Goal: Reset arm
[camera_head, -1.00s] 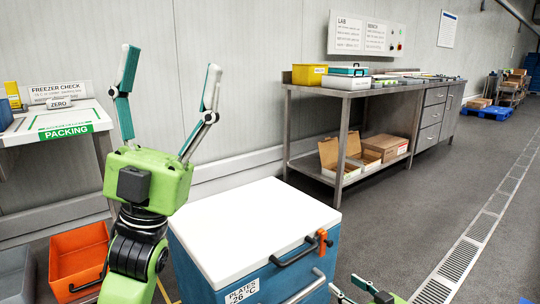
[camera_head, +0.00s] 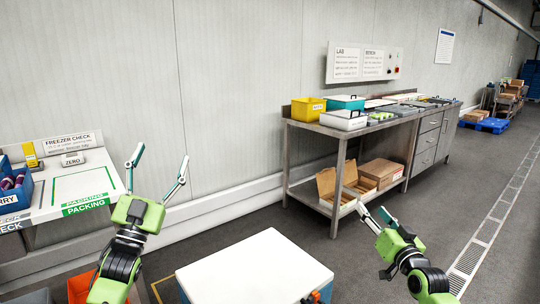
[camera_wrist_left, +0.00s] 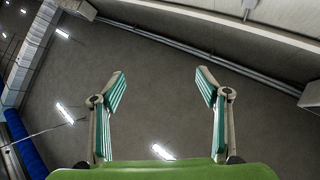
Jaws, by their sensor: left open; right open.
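My left gripper (camera_head: 158,168) is open and empty, pointing up in front of the wall in the head view. My right gripper (camera_head: 374,216) is open and empty in the head view, right of the chest and in front of the steel bench. Neither gripper touches anything that I can see.
The white-lidded blue chest (camera_head: 255,270) stands low in front. The packing table (camera_head: 75,188) is at the left, with a blue bin (camera_head: 14,190) on it. An orange bin (camera_head: 80,288) is below. A steel bench (camera_head: 338,140) carries several boxes.

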